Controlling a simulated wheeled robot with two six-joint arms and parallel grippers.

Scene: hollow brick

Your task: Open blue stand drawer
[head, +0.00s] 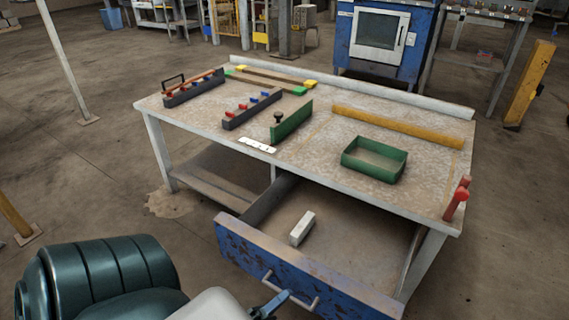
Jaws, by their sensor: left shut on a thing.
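The worktable (405,195) has a blue, rust-worn drawer (240,243) under its top. The drawer is pulled well out, and its inside shows. A light metal bar handle (313,303) is on the drawer front. My left gripper (281,297) is at the left part of this handle and shut on it. The gripper is partly cut off by the bottom edge of the picture. My right gripper is not in view.
A white block (302,228) lies in the drawer. On the tabletop are a green tray (375,165), a green upright plate with a knob (291,122), a yellow bar (395,126) and peg racks (252,108). A red clamp (456,200) is at the right edge.

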